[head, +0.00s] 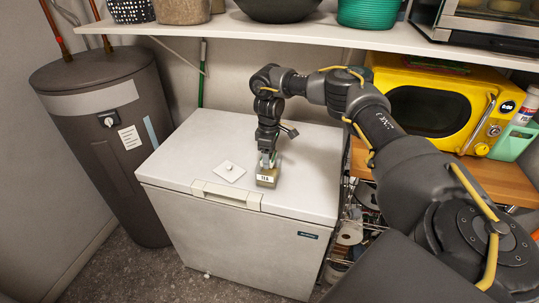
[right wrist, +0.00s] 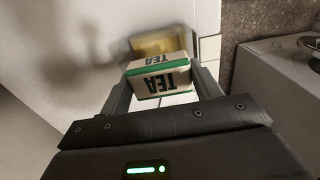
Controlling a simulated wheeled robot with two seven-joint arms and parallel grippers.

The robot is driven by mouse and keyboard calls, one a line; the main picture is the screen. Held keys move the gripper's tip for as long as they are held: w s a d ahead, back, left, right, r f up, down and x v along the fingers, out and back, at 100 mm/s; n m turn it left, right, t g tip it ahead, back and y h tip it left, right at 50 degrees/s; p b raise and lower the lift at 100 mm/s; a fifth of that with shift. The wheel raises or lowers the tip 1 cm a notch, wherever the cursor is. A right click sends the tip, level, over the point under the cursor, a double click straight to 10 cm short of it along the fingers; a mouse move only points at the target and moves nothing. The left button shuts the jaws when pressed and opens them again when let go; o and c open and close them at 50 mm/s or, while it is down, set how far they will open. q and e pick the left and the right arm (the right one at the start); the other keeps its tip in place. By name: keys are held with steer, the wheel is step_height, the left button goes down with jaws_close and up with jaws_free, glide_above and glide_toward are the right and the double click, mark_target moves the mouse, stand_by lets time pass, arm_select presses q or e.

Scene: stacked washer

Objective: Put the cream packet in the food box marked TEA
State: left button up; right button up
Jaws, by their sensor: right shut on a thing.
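The food box marked TEA (head: 267,181) is a small olive box with a pale label, standing on the white chest freezer's lid near its front edge. In the right wrist view its blurred yellowish wall (right wrist: 158,41) shows just beyond the packet. The cream packet (right wrist: 158,84), with green bands and TEA in dark letters, is between the fingers of my right gripper (right wrist: 162,88). In the head view my right gripper (head: 267,159) points down right over the box. How far the packet reaches into the box is hidden. My left gripper is out of view.
A white square piece with a small knob (head: 229,171) lies left of the box on the freezer (head: 300,190). A dark tank (head: 105,130) stands at left, a yellow microwave (head: 430,105) at right. A shelf (head: 300,30) with baskets hangs above. The freezer's back is clear.

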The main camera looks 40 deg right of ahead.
steer(key=o, duration=1.1)
step_height(320, 180, up, 11)
steer(key=shift+f, duration=0.1)
stand_by(0.6)
